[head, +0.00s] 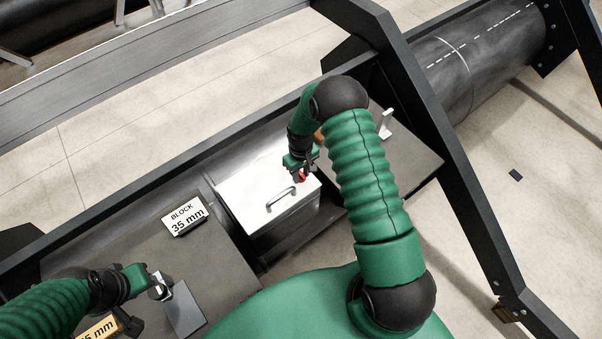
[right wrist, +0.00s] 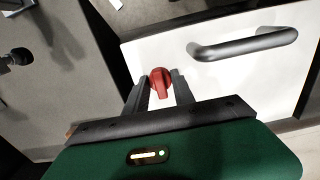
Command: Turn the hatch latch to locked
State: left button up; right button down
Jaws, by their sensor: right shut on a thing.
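The hatch is a white box lid (head: 258,188) with a grey bar handle (head: 281,197); in the right wrist view the white lid (right wrist: 220,85) and the handle (right wrist: 243,44) fill the upper right. The red latch knob (right wrist: 160,82) sits near the lid's edge, between the fingers of my right gripper (right wrist: 159,86), which is shut on it. In the head view the right gripper (head: 302,174) is at the lid's right corner, with a bit of red latch (head: 303,177) showing. My left gripper (head: 160,287) is at the lower left, away from the hatch; its finger opening is unclear.
A white sign "BLOCK 35 mm" (head: 185,215) lies on the dark deck left of the hatch. A yellow sign (head: 98,327) and a grey plate (head: 184,309) are near my left gripper. A white upright piece (head: 385,125) stands right of the hatch. Dark frame beams border the deck.

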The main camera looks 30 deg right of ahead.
aim_at(301, 173)
jog(key=c, duration=1.4)
grip_release()
jog(key=shift+w+r, duration=0.15)
jog(key=shift+w, duration=0.15)
jog(key=shift+c, duration=0.2)
jog(key=o, duration=0.4)
jog(key=shift+s, duration=0.15)
notch_tip(301, 173, up, 16)
jog(key=shift+r, duration=0.25)
jog(key=s+a+r+t, duration=0.1)
jog(key=s+a, duration=0.2)
jog(key=s, duration=0.2)
jog(key=s+a+r, duration=0.2)
jog(key=s+a, duration=0.2)
jog(key=s, duration=0.1)
jog(key=s+a+r+t, duration=0.1)
jog(key=s+a+r, duration=0.1)
jog(key=s+a, duration=0.2)
jog(key=shift+s+a+r+m+t, duration=0.1)
jog(key=shift+s+m+t, duration=0.1)
jog(key=shift+s, duration=0.3)
jog(key=shift+s+a+r+m+t, duration=0.1)
jog(key=shift+s+m, duration=0.1)
jog(key=shift+s, duration=0.25)
